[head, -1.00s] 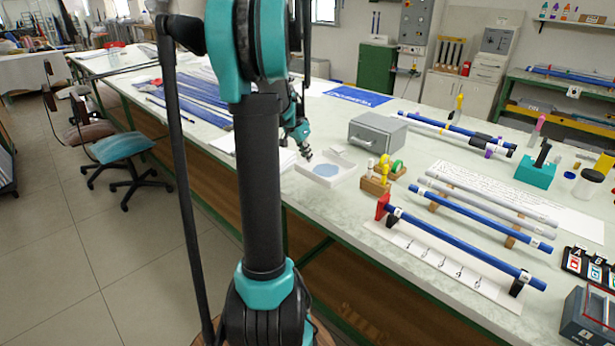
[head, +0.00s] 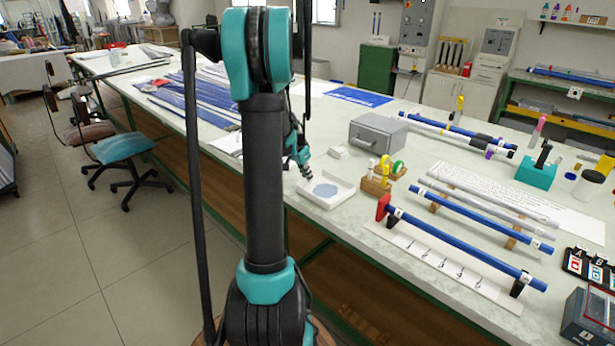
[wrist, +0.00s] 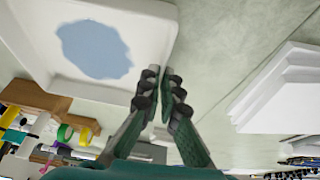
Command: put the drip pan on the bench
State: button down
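The drip pan (head: 345,194) is a shallow white square tray with a blue patch on its floor. It is over the near part of the long pale bench (head: 400,170), left of a small wooden holder. My gripper (head: 308,176) is at the pan's left rear side. In the wrist view my gripper's fingertips (wrist: 160,85) are close together with the rim of the pan (wrist: 150,92) between them. The pan looks level. I cannot tell whether its underside touches the bench.
The wooden holder (head: 376,186) with coloured rolls stands close right of the pan. A grey metal box (head: 378,133) and a small white block (head: 338,152) are behind. A white stack (wrist: 280,90) lies beside my gripper. A rack with blue rods (head: 465,250) is farther right.

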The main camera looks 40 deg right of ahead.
jog(key=c, duration=1.7)
grip_release()
jog(key=v, duration=1.2)
jog(key=a+f+n+t+y, duration=0.15)
jog(key=a+n, duration=0.25)
jog(key=a, duration=0.6)
jog(key=a+f+n+t, duration=0.1)
jog(key=a+f+n, duration=0.15)
jog(key=a, duration=0.75)
jog(key=s+a+f+n+y, duration=0.1)
jog(key=s+a+f+n, duration=0.1)
jog(key=a, duration=0.4)
jog(key=s+a+f+n+t+y, duration=0.1)
jog(key=s+a+f+n, duration=0.2)
jog(key=s+a+n, duration=0.2)
jog(key=s+a+f+n+y, duration=0.1)
jog(key=s+a+f+n, duration=0.2)
jog(key=s+a, duration=0.3)
jog(key=shift+a+n+t, duration=0.25)
jog(key=shift+a, duration=1.25)
